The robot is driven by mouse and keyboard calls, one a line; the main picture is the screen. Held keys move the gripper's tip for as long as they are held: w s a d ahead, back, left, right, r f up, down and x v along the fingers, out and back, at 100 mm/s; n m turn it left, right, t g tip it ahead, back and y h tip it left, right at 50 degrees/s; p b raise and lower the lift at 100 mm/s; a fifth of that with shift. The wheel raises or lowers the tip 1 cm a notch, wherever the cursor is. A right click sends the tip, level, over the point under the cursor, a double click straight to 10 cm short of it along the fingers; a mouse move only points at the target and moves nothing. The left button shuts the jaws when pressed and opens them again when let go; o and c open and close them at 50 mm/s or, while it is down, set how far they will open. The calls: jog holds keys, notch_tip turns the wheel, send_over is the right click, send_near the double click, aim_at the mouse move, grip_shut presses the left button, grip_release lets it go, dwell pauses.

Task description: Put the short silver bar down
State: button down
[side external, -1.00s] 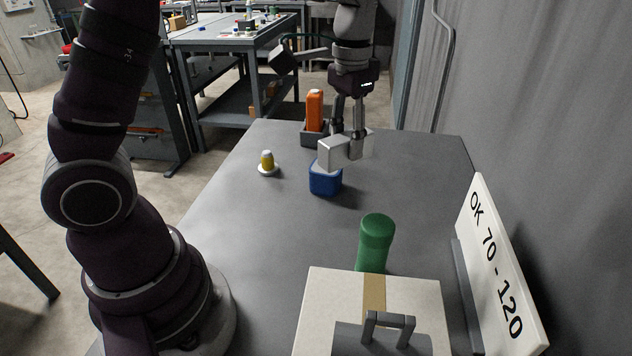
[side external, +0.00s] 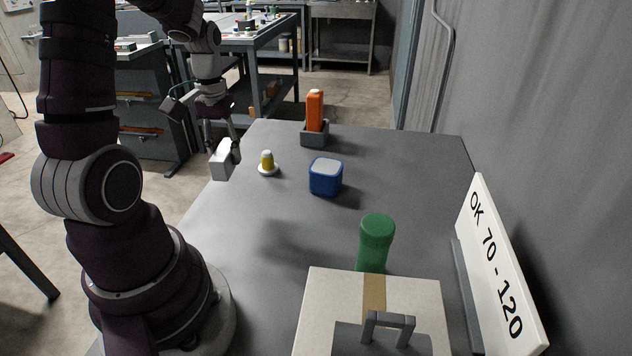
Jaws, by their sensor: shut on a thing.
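The short silver bar (side external: 221,161) is a pale grey block held in my gripper (side external: 224,147). My gripper is shut on it, with the fingers pointing down. The bar hangs near the left edge of the grey table (side external: 300,235), to the left of the small yellow item. It appears raised off the table, but its exact height is hard to tell from this one view.
A blue box (side external: 325,178) with a pale top stands mid-table. A yellow item on a white base (side external: 267,164), an orange gauge in a grey holder (side external: 314,112), a green cylinder (side external: 375,242), a white case (side external: 335,290) and an "OK 70-120" sign (side external: 500,270) also stand here.

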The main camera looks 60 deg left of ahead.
aim_at(237, 210)
notch_tip(237, 210, down, 10)
jog(key=shift+r, duration=0.2)
jog(key=shift+f, duration=0.15)
jog(key=c, duration=0.8)
grip_release()
jog(key=r, duration=0.9)
jog(key=shift+w+r, duration=0.35)
jog(key=w+d+r+m+t+y, duration=0.1)
jog(key=w+d+r+m+t, duration=0.1)
jog(key=d+r+m, duration=0.2)
jog(key=d+r, duration=0.3)
jog(key=d, duration=0.2)
jog(key=shift+m, duration=0.4)
jog(key=shift+o, duration=0.4)
jog(key=s+d+r+m+t, duration=0.1)
jog(key=d+m, duration=0.1)
jog(key=d, duration=0.2)
jog(key=s+d+r+m+t+h, duration=0.1)
jog(key=s+d+r+m+t, duration=0.1)
jog(key=d+m, duration=0.1)
jog(key=shift+d+t, duration=0.3)
jog(key=shift+d, duration=0.3)
